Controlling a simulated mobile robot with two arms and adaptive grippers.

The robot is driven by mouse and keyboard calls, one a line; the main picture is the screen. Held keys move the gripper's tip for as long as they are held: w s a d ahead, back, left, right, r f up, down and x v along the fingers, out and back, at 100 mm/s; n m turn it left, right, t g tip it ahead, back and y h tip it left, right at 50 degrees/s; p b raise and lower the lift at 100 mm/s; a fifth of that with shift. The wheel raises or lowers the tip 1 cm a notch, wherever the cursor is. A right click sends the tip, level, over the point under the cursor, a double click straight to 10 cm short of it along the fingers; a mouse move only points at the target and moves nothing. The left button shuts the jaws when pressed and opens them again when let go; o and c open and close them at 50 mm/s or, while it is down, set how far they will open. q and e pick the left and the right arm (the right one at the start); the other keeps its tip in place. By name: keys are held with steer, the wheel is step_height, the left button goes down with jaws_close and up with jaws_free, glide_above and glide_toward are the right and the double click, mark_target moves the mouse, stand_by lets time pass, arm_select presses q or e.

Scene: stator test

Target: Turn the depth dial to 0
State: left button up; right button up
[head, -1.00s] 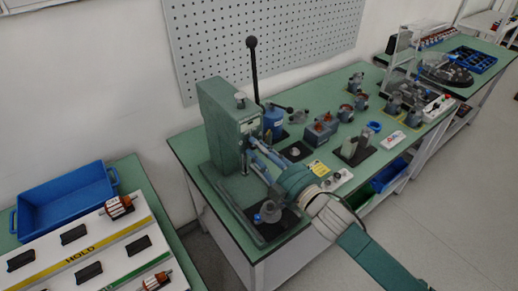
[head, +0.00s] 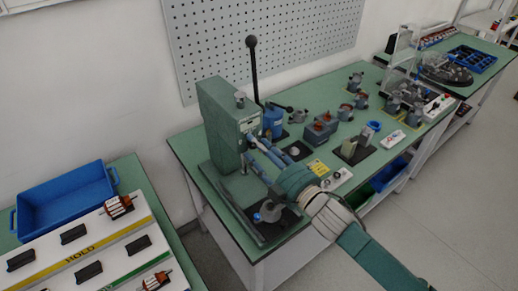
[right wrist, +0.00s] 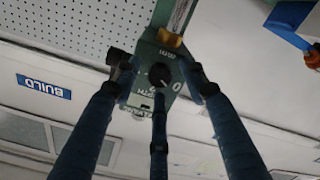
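The depth dial (right wrist: 160,75) is a round black knob on the green face of the press (head: 222,112). In the right wrist view a large 0 and lettering are printed beside it; its exact setting is too small to read. My right gripper (head: 252,148) is at the press face in the head view. In the right wrist view its three dark blue fingers (right wrist: 157,82) are spread around the dial, with gaps visible at the sides; the lower finger ends close below the knob. In the head view the dial is hidden. My left gripper is not in view.
The press stands on a green bench (head: 203,181) with a tall black lever (head: 252,60) behind it. A blue pump-like unit (head: 273,120), grey blocks and small motor parts stand to the right. A blue bin (head: 65,200) is on the left table.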

steer(key=v, duration=1.2)
